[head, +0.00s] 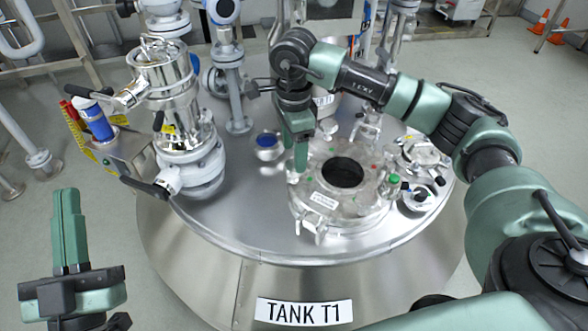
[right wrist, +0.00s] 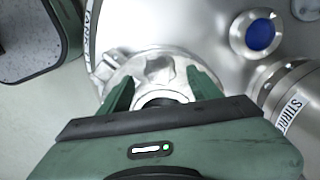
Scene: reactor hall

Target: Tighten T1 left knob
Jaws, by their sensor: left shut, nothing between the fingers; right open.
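Tank T1 (head: 250,240) is a broad steel vessel with a "TANK T1" label. A round metal manhole cover (head: 325,208) with a dark opening sits on its top. In the right wrist view, a lobed silver knob (right wrist: 155,72) lies between and just beyond my right fingertips; I cannot tell whether they touch it. In the head view, my right gripper (head: 297,165) points down at the cover's left rim and hides the knob. My right gripper is open, its fingers also showing in the wrist view (right wrist: 160,82). My left gripper (head: 69,200) is shut and empty, left of the tank.
A tall shiny stirrer housing (head: 165,80) stands on the tank's left side. A blue round port (head: 267,141) lies between it and the cover. Fittings with black handles (head: 422,185) sit to the cover's right. Pipes rise behind. Floor at the lower left is clear.

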